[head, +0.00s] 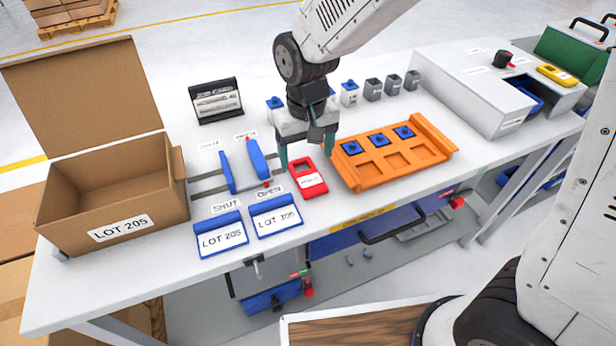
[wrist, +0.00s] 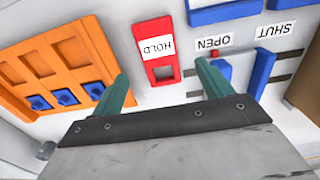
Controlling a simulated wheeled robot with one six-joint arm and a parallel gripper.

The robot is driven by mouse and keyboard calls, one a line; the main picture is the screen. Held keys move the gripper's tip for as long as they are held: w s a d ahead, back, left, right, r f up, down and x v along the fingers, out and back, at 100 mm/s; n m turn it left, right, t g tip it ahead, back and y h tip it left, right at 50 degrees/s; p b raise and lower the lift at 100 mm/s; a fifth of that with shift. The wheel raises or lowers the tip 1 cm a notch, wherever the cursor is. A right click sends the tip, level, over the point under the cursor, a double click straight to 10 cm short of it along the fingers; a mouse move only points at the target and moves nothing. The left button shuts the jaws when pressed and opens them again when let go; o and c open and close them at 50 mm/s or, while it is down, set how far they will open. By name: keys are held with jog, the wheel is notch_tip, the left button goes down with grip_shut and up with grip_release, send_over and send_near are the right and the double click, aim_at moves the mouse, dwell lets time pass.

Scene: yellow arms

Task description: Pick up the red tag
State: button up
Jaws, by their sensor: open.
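The red tag (head: 309,181) lies flat on the white table, left of the orange tray. It has a white label and a hole at its far end. In the wrist view the red tag (wrist: 155,47) shows a label reading HOLD. My gripper (head: 306,164) is open above the tag's far end, with its green fingers to either side. In the wrist view my gripper (wrist: 161,75) has its two fingertips apart, with the tag's holed end between and beyond them. The gap between fingers and tag is empty; I cannot tell the exact height.
The orange tray (head: 432,124) with blue-topped pieces is close on the right. A blue slider (head: 259,160) on rails stands close on the left. Two blue LOT 205 cards (head: 275,216) lie at the front left. An open cardboard box (head: 110,190) is farther left.

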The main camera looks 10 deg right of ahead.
aim_at(308, 176)
notch_tip(308, 176, down, 6)
jog(key=shift+d+r, duration=0.1)
jog(key=c, duration=1.1)
